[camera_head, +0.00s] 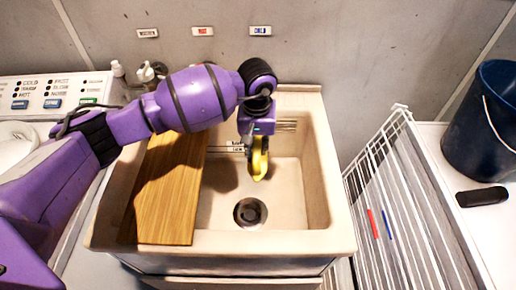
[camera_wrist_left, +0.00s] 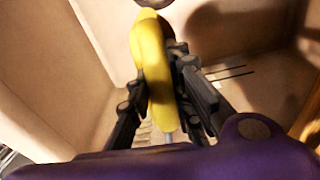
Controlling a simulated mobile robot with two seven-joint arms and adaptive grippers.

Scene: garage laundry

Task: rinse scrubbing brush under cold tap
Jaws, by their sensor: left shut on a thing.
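My left gripper (camera_head: 254,150) reaches over the sink from the left and points down into the basin. It is shut on a yellow scrubbing brush (camera_head: 260,160), which hangs roughly upright above the basin floor. In the left wrist view the brush (camera_wrist_left: 152,65) sits between the two dark fingers of the gripper (camera_wrist_left: 162,105). The pale sink (camera_head: 318,240) has a round drain (camera_head: 250,212) below and slightly left of the brush. A label marked in blue (camera_head: 260,31) is on the wall above. The tap itself is hidden behind my arm or not discernible. My right gripper is not in view.
A wooden board (camera_head: 168,200) lies across the left part of the sink. A washer control panel (camera_head: 50,93) and small bottles (camera_head: 146,73) stand at left. A white wire rack (camera_head: 400,200), dark blue bucket (camera_head: 480,125) and black object (camera_head: 482,196) are at right.

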